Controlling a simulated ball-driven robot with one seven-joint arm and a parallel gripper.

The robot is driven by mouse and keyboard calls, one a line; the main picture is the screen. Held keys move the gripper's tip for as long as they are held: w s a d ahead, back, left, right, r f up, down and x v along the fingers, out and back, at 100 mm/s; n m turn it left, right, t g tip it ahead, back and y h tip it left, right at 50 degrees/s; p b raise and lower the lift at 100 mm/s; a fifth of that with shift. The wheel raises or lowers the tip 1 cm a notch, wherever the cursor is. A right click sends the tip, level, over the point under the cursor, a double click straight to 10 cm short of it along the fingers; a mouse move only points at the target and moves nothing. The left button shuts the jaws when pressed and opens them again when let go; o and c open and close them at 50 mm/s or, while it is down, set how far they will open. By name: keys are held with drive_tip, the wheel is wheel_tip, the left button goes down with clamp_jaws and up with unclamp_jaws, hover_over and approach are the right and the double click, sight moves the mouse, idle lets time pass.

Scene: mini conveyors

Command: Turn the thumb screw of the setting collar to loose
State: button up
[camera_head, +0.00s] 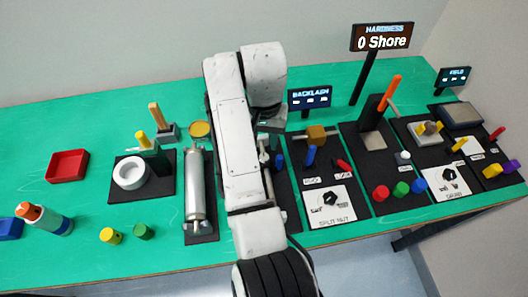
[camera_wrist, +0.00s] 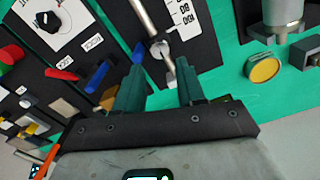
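The setting collar (camera_wrist: 160,48) is a small silver piece on a thin metal rod (camera_wrist: 143,18), beside a white scale strip (camera_wrist: 183,24) marked 80 and 100 in the wrist view. The collar appears just beyond the fingertips; contact cannot be told.
A blue lever (camera_head: 310,155) and a red lever (camera_head: 343,165) stand right of the rod. A silver cylinder (camera_head: 195,190) and a yellow disc (camera_head: 199,129) are to the left. The backlash display (camera_head: 310,97) stands behind.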

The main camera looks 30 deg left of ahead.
drive_tip(key=shift+f, duration=3.05)
drive_tip(key=shift+p, duration=0.3)
clamp_jaws()
